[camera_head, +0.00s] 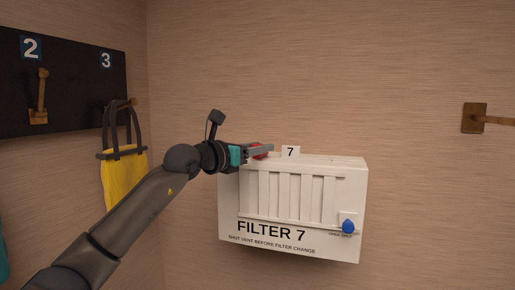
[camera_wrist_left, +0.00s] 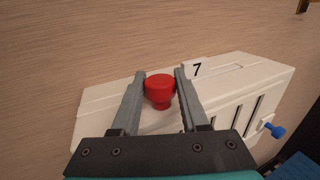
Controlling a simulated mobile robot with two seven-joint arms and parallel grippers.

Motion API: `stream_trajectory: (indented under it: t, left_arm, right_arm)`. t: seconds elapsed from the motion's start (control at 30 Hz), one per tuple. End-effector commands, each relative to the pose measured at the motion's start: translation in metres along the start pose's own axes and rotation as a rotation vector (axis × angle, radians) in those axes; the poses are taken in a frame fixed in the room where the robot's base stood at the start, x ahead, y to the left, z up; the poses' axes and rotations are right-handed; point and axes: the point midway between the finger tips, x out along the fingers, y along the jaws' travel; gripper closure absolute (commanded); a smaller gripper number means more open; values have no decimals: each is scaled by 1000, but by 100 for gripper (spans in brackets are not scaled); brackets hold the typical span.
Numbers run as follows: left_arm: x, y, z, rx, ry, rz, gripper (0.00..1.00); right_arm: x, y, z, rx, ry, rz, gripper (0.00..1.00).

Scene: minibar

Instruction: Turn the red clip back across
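The red clip (camera_wrist_left: 160,89) is a round red knob with a narrower stem, on the top of the white filter box (camera_wrist_left: 105,97). In the head view the clip (camera_head: 261,156) shows only partly, behind my left gripper's fingers. My left gripper (camera_wrist_left: 161,80) comes down over the box top from the left, with one finger on each side of the clip. The clip fills the space between the fingers, and they appear shut on it. The head view also shows the box (camera_head: 292,208), lettered FILTER 7, with upright slats on its front. My right gripper is not in view.
A blue knob (camera_head: 348,226) sticks out at the box's lower right front. A number 7 tag (camera_head: 290,152) stands on the box top. At left are a black hook board (camera_head: 68,75) and a hanging yellow bag (camera_head: 125,180). A brass hook (camera_head: 474,118) is at right.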

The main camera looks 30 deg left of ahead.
Motion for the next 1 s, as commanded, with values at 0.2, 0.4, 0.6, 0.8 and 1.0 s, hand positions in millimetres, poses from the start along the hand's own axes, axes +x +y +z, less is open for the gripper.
stream_trajectory:
  t: [0.2,0.4,0.6,0.8,1.0]
  left_arm:
    - [0,0,0,0,0,0,82]
    - [0,0,0,0,1,0,100]
    - [0,0,-1,1,1,4,100]
    - [1,-3,-3,7,6,52,100]
    - [1,-2,-3,4,3,113,100]
  right_arm:
    - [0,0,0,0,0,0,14]
    - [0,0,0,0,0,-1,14]
    - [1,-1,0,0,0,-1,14]
    - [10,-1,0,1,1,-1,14]
    - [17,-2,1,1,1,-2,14]
